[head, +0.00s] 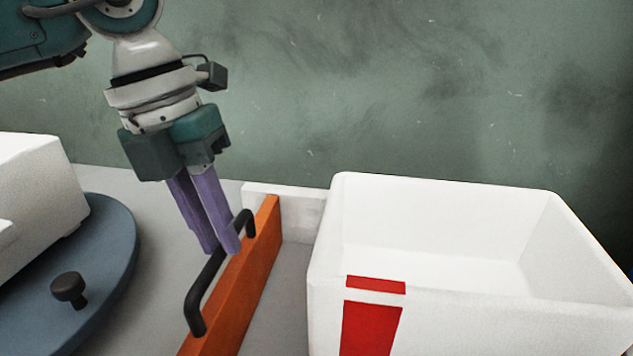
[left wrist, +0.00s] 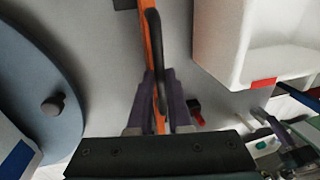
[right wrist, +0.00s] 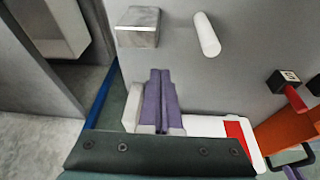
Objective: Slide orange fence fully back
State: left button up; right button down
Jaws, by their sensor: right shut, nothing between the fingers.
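The orange fence (head: 262,250) stands upright along the bench, with a black bar handle (head: 197,300) on its left side. My left gripper (head: 220,250) points down over the fence, its purple fingers on either side of the handle and close against it. In the left wrist view the handle (left wrist: 153,45) runs between the fingers (left wrist: 158,76), with the orange fence (left wrist: 144,45) beside it. My right gripper (right wrist: 160,72) is shut and empty, away from the fence. The fence's near end is cut off in the head view.
A white open bin (head: 480,290) with red marks stands right of the fence. A white block (head: 290,213) sits at the fence's far end. A blue-grey round plate (head: 115,235) with a black knob (head: 69,288) lies to the left. Bare grey bench lies between plate and fence.

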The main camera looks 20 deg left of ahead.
pick_arm(q)
grip_shut()
dwell(0.8)
pick_arm(e)
jog(key=shift+f+b, duration=0.5)
jog(key=shift+f, duration=0.05)
pick_arm(q)
jog(key=s+a, duration=0.1)
jog(key=a, duration=0.6)
jog(key=shift+s, duration=0.35)
pick_arm(e)
jog(key=shift+d, duration=0.1)
pick_arm(q)
jog(key=shift+o, duration=2.4)
grip_release()
jog(key=shift+a, duration=0.1)
jog(key=shift+o, duration=0.4)
